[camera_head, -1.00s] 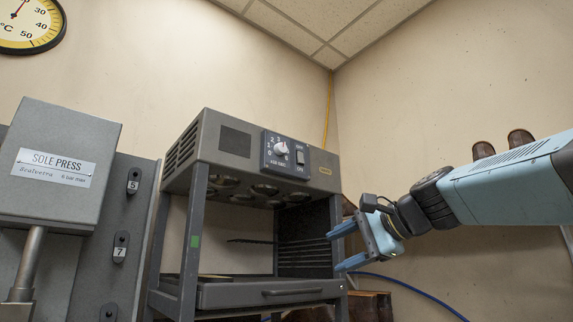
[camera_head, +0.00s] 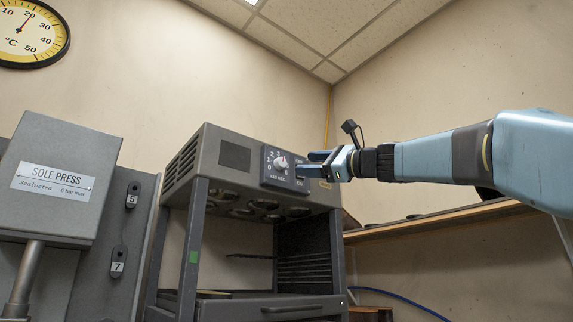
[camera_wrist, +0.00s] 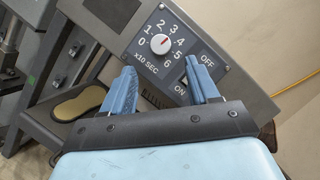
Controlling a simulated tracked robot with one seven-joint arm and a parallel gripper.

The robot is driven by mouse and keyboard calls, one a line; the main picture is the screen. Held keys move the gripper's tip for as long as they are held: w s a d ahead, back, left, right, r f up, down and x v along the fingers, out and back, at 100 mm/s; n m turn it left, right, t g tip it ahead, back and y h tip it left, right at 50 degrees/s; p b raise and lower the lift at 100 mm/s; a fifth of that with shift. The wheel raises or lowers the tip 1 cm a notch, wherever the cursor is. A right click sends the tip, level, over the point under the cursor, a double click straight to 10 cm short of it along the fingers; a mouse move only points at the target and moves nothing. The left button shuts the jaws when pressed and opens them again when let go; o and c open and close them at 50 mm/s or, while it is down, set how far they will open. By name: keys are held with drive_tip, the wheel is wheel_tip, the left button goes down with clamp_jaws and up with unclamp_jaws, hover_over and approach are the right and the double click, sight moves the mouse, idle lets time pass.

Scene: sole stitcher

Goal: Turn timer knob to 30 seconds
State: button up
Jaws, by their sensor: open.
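The timer knob (camera_head: 281,163) is a small white round dial on the dark control panel (camera_wrist: 150,80) of the grey heater unit. My gripper (camera_head: 308,163) is open and empty, just right of the knob in the head view. In the wrist view my gripper (camera_wrist: 160,68) has its fingertips below and to either side of the knob, apart from it.
The right finger covers the switch between OFF and ON. The heater's frame (camera_head: 191,235) stands open below the panel, with a drawer (camera_head: 280,308). The sole press (camera_head: 65,180) is at left. A wooden shelf (camera_head: 440,219) runs below my arm. A sole-shaped piece (camera_wrist: 78,104) lies lower left.

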sight(283, 164)
drive_tip(key=x, duration=0.7)
drive_tip(key=shift+w+a+r, duration=0.1)
drive_tip(key=shift+w+a, duration=0.1)
drive_tip(key=c, duration=1)
drive_tip(key=shift+n+g, duration=0.5)
drive_tip(key=shift+n, duration=0.7)
drive_tip(key=shift+c, duration=0.2)
drive_tip(key=o, duration=1)
drive_tip(key=shift+o, duration=0.2)
drive_tip(key=v, duration=1.3)
drive_tip(key=shift+s+d, duration=0.2)
drive_tip(key=shift+d, duration=0.1)
